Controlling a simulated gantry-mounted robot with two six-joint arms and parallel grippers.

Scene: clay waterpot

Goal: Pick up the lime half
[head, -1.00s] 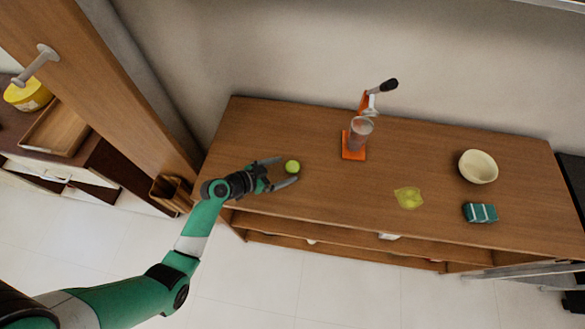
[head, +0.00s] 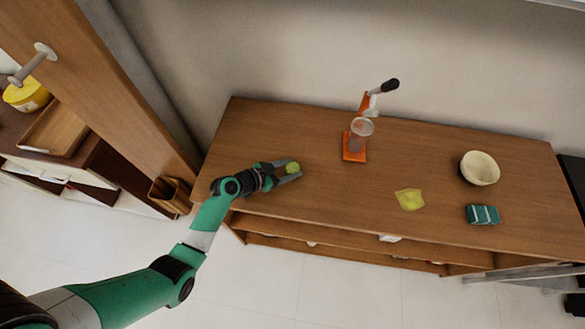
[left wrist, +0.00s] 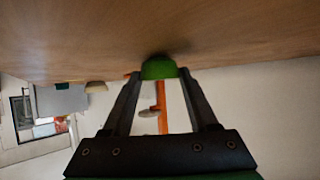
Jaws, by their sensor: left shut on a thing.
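The lime half (head: 292,167) is a small green round piece at the left part of the wooden table top (head: 330,200). My left gripper (head: 289,172) is shut on it, with a finger on each side. In the left wrist view the lime half (left wrist: 159,68) sits between the two dark fingertips (left wrist: 158,75), close against the wooden surface. I cannot tell whether it still touches the table. My right gripper is not in view.
An orange-based juicer (head: 355,150) with a clear cup and black-tipped handle stands at the back middle. A yellow-green cloth-like piece (head: 409,199), a cream bowl (head: 479,168) and a teal striped item (head: 482,214) are to the right. The table between is clear.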

